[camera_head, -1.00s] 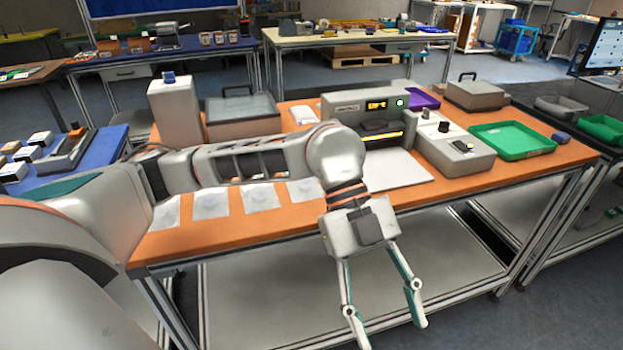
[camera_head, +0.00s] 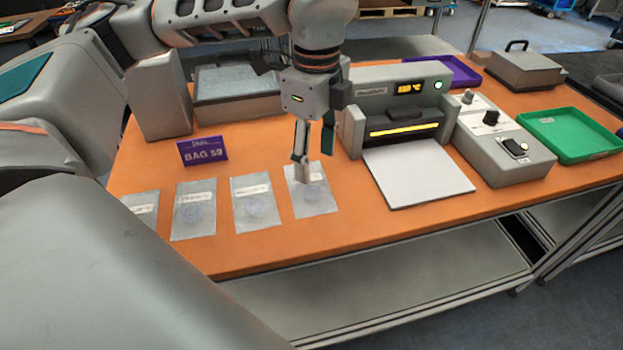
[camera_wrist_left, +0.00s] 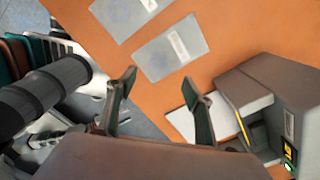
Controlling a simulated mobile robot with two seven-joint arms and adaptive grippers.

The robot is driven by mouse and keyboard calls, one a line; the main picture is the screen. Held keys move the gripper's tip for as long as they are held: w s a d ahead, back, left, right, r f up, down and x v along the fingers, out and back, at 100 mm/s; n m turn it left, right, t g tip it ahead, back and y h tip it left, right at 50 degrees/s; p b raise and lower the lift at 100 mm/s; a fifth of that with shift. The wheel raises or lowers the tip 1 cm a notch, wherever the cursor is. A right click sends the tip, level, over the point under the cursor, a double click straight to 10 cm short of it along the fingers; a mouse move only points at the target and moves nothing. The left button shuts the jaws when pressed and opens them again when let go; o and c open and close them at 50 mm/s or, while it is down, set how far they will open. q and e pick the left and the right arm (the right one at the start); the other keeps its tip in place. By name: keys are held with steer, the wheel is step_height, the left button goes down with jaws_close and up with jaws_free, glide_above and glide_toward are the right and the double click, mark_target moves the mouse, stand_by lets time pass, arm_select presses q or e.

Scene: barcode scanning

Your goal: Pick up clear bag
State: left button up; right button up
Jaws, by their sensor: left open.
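Several flat clear bags lie in a row on the orange table (camera_head: 250,250): one at the right end (camera_head: 316,203), one beside it (camera_head: 255,212), a third (camera_head: 192,222) and a partly hidden one at the left (camera_head: 146,207). Each has a white label strip. My left gripper (camera_head: 315,160) points down over the right-end bag, open and empty, with one finger overlapping its top edge in the head view. In the left wrist view, the open fingers (camera_wrist_left: 158,97) appear below the nearest bag (camera_wrist_left: 172,56); another bag (camera_wrist_left: 125,14) lies beyond. My right gripper is not in view.
A purple "BAG 59" sign (camera_head: 203,150) stands behind the bags. A grey sealing machine (camera_head: 405,105) with a white plate (camera_head: 418,172) is to the right. A control box (camera_head: 503,150) and green tray (camera_head: 568,135) stand farther right. The front table strip is clear.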

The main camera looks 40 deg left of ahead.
mark_target(313, 191)
arm_select(q)
steer(key=f, duration=0.7)
steer(key=shift+s+f, duration=0.25)
steer(key=shift+f, duration=0.1)
steer(key=c, duration=1.2)
